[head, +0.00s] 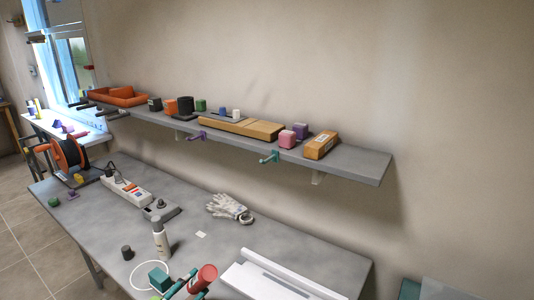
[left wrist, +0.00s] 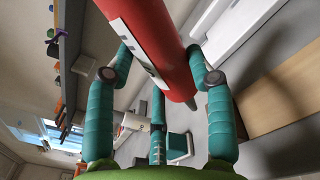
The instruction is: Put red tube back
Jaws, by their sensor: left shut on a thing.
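The red tube (head: 203,278) is near the bottom edge of the head view, above the table's front part. My left gripper (head: 188,283) has teal fingers and is shut on it. In the left wrist view the red tube (left wrist: 150,45) runs tilted between the teal fingers (left wrist: 162,75), its white label with dark marks facing the camera and a dark tip at its lower end. The tube is held above the table. My right gripper is not in view.
A wall shelf (head: 345,165) above holds boxes, small blocks and an orange bin (head: 120,96).

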